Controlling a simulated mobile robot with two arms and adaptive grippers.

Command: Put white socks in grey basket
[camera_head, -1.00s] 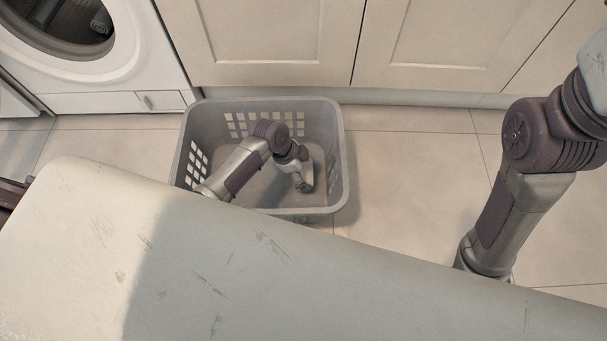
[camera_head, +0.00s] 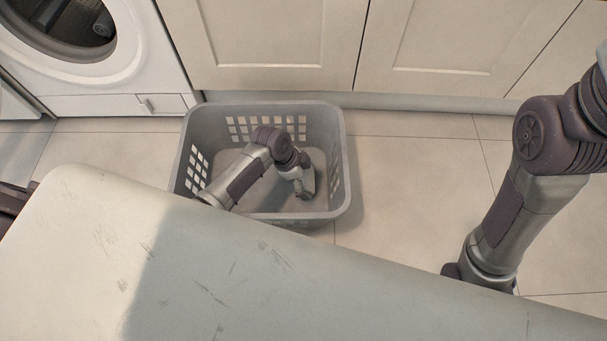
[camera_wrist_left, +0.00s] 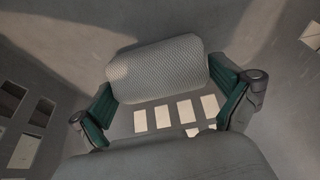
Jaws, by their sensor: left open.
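The grey basket (camera_head: 345,160) stands on the floor, with rows of square holes in its walls. My left gripper (camera_head: 306,188) reaches down inside it. In the left wrist view, the left gripper (camera_wrist_left: 166,92) has its green-padded fingers spread apart. A pale, ribbed, rolled bundle (camera_wrist_left: 157,66), which looks like the white socks, lies between and just beyond the fingers, inside the basket. I cannot tell whether the fingers touch it. The bundle cannot be made out in the head view. My right arm shows at the right, but its gripper is out of view.
A white washer (camera_head: 125,75) with a round door stands at the upper left. Cream cupboards (camera_head: 265,45) close off the back, just behind the basket. The tiled floor (camera_head: 415,190) right of the basket is clear.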

